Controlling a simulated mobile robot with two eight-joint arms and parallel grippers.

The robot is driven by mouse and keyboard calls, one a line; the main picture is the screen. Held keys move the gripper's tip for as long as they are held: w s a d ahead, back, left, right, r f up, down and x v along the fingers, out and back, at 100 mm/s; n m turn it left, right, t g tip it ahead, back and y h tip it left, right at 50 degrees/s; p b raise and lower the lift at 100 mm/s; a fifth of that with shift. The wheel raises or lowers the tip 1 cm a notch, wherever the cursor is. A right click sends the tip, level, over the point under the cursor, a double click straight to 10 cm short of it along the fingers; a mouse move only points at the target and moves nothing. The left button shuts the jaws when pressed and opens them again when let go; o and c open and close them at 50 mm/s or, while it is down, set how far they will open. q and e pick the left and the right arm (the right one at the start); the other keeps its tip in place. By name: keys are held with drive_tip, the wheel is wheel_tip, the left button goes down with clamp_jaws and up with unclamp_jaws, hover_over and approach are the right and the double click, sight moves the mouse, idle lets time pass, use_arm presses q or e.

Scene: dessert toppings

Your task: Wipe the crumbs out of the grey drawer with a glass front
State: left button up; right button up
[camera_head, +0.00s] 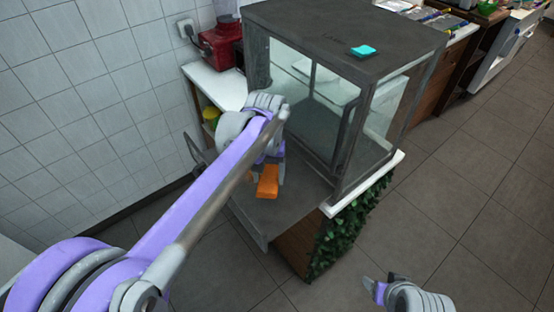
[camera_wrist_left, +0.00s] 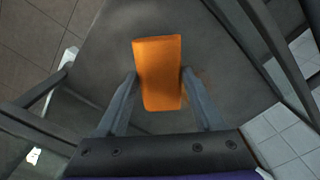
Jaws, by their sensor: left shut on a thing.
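The grey drawer (camera_head: 262,218) is pulled out from the lower part of a dark display case with glass panes. In the left wrist view its flat grey floor (camera_wrist_left: 225,45) fills the middle. My left gripper (camera_head: 272,163) is over the drawer, pointing down, its fingers (camera_wrist_left: 158,95) shut on an orange sponge-like block (camera_wrist_left: 157,60). The block (camera_head: 268,182) is at or just above the drawer floor; contact is unclear. A faint brownish patch shows beside the block in the wrist view, too small to identify as crumbs. My right gripper (camera_head: 383,285) is empty and appears open, low over the floor.
The display case (camera_head: 320,110) rises behind the drawer, a teal block (camera_head: 363,50) on its top. A red appliance (camera_head: 221,44) stands on the white counter (camera_head: 215,85) at the left. Green foliage (camera_head: 345,230) covers the cabinet's right side. The tiled floor at the right is clear.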

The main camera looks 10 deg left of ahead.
use_arm(q)
drive_tip(key=shift+r+p, duration=0.85)
drive_tip(key=shift+r, duration=0.9)
use_arm(e)
drive_tip(key=shift+d+r, duration=0.2)
drive_tip(key=shift+r, duration=1.15)
use_arm(q)
drive_tip(key=shift+s, duration=0.1)
